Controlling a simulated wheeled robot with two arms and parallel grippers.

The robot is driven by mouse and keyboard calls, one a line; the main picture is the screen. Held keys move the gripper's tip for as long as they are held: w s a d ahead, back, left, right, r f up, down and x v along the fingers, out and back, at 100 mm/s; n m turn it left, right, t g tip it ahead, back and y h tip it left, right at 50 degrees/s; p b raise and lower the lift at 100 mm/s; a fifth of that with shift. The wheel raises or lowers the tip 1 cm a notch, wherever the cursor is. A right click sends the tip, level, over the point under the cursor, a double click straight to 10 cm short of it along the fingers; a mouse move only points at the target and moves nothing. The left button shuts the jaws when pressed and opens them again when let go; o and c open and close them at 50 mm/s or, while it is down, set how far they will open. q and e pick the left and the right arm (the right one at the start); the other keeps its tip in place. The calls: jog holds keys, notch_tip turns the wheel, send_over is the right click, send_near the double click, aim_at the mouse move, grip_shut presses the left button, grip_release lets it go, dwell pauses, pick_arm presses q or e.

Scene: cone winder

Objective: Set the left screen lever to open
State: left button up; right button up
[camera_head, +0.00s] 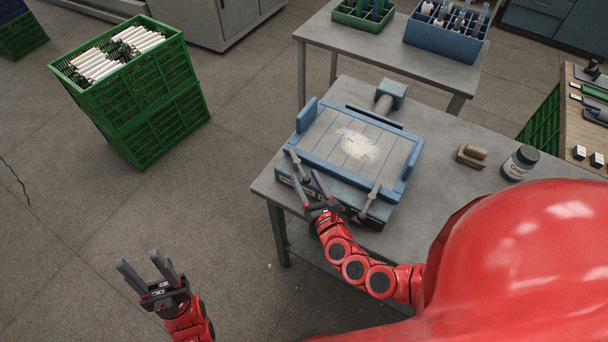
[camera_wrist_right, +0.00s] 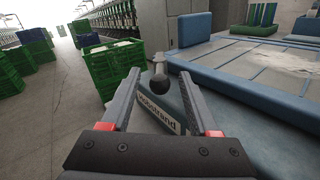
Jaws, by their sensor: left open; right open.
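The blue-framed screen unit (camera_head: 335,185) sits on a grey table, with a pale powdery patch on its slatted top. Its left screen lever (camera_head: 295,161) is at the front left corner; a second lever (camera_head: 370,197) is at the front right. My right gripper (camera_head: 305,176) is open at the left lever. My left gripper (camera_head: 146,263) is open and empty over the floor, left of the table.
A brush (camera_head: 471,156) and a labelled jar (camera_head: 520,163) stand right of the unit. Stacked green crates (camera_head: 150,110) with white tubes stand on the floor at left. A back table (camera_head: 400,50) holds a blue bin (camera_head: 447,38). The floor around my left gripper is clear.

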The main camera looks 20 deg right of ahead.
jog(key=s+b, duration=0.1)
jog(key=s, duration=1.4)
jog(key=shift+s+d, duration=0.15)
